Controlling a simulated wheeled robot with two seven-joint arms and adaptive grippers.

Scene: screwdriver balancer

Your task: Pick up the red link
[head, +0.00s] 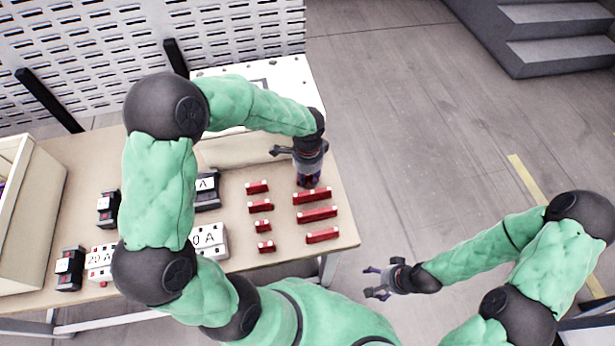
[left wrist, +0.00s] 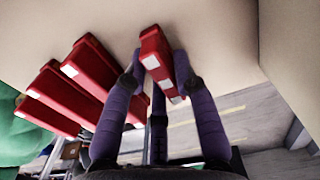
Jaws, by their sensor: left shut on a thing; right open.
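In the left wrist view, a long red link (left wrist: 156,60) with white end patches sits between the purple fingers of my left gripper (left wrist: 160,80), which is shut on it. In the head view, this gripper (head: 310,180) points down over the table's right part and hides most of the held link. I cannot tell whether that link is clear of the table. Three similar long red links lie just in front of it, and one of them is the nearest link (head: 322,235). They also show in the left wrist view (left wrist: 90,66). My right gripper (head: 378,284) is open and empty, beyond the table's right edge.
Several shorter red links (head: 260,206) lie in a column to the left. Black and white labelled blocks (head: 209,240) stand further left on the table (head: 285,268). A beige bin (head: 22,215) is at the far left.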

